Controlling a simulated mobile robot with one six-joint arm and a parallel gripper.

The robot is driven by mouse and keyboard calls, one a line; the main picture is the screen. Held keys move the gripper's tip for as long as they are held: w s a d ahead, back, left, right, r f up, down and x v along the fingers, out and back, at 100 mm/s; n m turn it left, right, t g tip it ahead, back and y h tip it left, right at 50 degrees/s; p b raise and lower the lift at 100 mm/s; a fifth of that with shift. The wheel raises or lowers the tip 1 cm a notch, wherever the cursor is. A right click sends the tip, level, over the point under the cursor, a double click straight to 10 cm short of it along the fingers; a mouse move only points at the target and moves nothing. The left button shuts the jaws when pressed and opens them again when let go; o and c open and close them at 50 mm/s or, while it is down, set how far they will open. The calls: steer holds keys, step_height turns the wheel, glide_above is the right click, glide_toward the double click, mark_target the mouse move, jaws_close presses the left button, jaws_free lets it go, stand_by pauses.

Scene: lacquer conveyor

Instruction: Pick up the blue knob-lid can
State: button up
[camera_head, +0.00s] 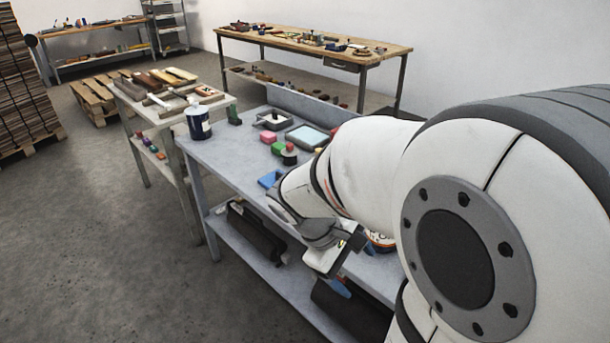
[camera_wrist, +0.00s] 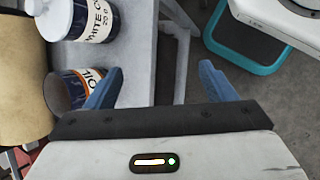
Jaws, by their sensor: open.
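A dark blue can (camera_head: 198,122) with a pale label and a small knob-like top stands upright at the far left end of the grey bench. My gripper (camera_wrist: 160,88) is open and empty, its two blue fingers apart, low at the bench's front edge and well away from that can. In the wrist view, a white-and-blue labelled can (camera_wrist: 88,20) with a white knob-like part and a dark blue labelled can (camera_wrist: 72,88) are left of the fingers. In the head view, my arm partly hides a can with an orange label (camera_head: 381,241).
The grey bench (camera_head: 228,152) also holds a pink block (camera_head: 267,137), a green block (camera_head: 278,148), a blue piece (camera_head: 269,178) and trays. Dark rolls (camera_head: 256,234) lie on its lower shelf. A cluttered table (camera_head: 146,110) stands behind left. Floor at left is open.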

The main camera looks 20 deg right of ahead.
steer(key=o, duration=0.4)
steer(key=w+d+f+n+h+b, duration=0.1)
steer(key=d+n+h, duration=0.1)
steer(key=w+d+f+n+h+b, duration=0.1)
steer(key=w+d+f+n+h, duration=0.1)
steer(key=d, duration=0.1)
steer(key=w+d+f+n+g+h+b, duration=0.1)
steer(key=w+d+f+h, duration=0.1)
steer(key=shift+w+d+n+h+b, duration=0.1)
steer(key=shift+d+n+h+b, duration=0.05)
steer(key=shift+n+h+b, duration=0.2)
steer(key=shift+o, duration=0.3)
steer(key=w+f+n+t+h+b, duration=0.1)
steer(key=w+n, duration=0.1)
steer(key=w, duration=0.1)
steer(key=w+d+f+n+t+h, duration=0.1)
steer(key=w+n+h, duration=0.1)
steer(key=w+d+f+n+t+h+b, duration=0.1)
steer(key=w+n+h, duration=0.1)
steer(key=w+n, duration=0.1)
steer(key=shift+w+d+f+t+b, duration=0.2)
steer(key=shift+w+t+b, duration=0.1)
steer(key=shift+t+b, duration=0.1)
steer(key=shift+d, duration=3.8)
